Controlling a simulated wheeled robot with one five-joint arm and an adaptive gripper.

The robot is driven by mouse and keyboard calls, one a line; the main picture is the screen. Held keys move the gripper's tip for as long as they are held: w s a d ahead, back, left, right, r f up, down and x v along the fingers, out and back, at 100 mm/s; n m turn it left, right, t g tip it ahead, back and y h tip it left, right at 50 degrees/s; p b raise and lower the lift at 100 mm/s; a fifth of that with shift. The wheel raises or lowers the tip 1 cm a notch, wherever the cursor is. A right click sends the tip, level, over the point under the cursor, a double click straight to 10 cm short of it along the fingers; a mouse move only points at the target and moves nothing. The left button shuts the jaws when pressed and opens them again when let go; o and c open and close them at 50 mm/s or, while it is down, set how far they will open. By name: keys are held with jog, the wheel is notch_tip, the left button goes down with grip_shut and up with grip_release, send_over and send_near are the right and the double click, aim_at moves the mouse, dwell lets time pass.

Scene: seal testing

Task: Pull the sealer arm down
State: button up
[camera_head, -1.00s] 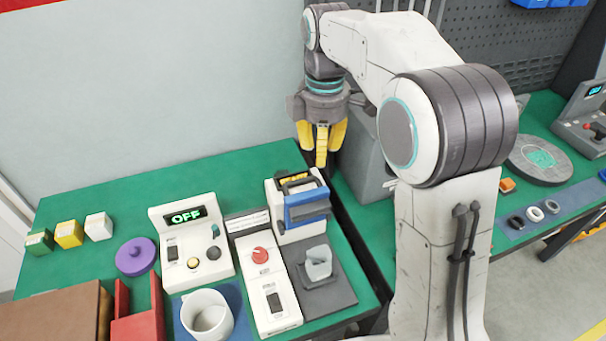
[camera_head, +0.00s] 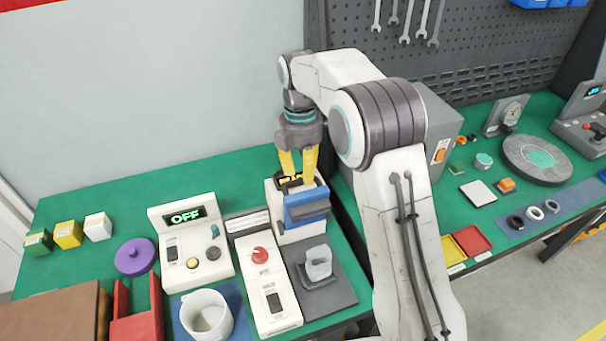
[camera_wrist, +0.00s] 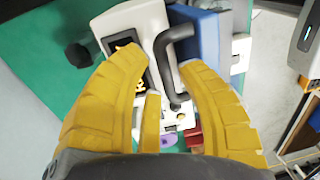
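The sealer (camera_head: 288,235) is a white machine at the right end of the left bench, with a blue block (camera_head: 308,206) on its front. It also shows in the wrist view (camera_wrist: 137,22), where a dark bar handle (camera_wrist: 165,50) curves beside the blue block (camera_wrist: 206,38). My gripper (camera_head: 298,181) points down over the top of the sealer. Its yellow fingers are apart in the wrist view (camera_wrist: 160,62), with the handle between them; I cannot tell whether they touch it. A small translucent cup (camera_head: 319,263) stands on the dark base plate (camera_head: 340,293) in front.
A white box with a red knob (camera_head: 262,285), an OFF display unit (camera_head: 190,240) and a white mug (camera_head: 207,316) stand left of the sealer. A purple lid (camera_head: 134,257) lies farther left. A second bench (camera_head: 500,155) with several parts is at right.

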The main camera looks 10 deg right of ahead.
jog(key=shift+f, duration=0.8)
jog(key=shift+o, duration=0.2)
grip_shut()
jog(key=shift+s, duration=0.1)
jog(key=shift+f, duration=0.1)
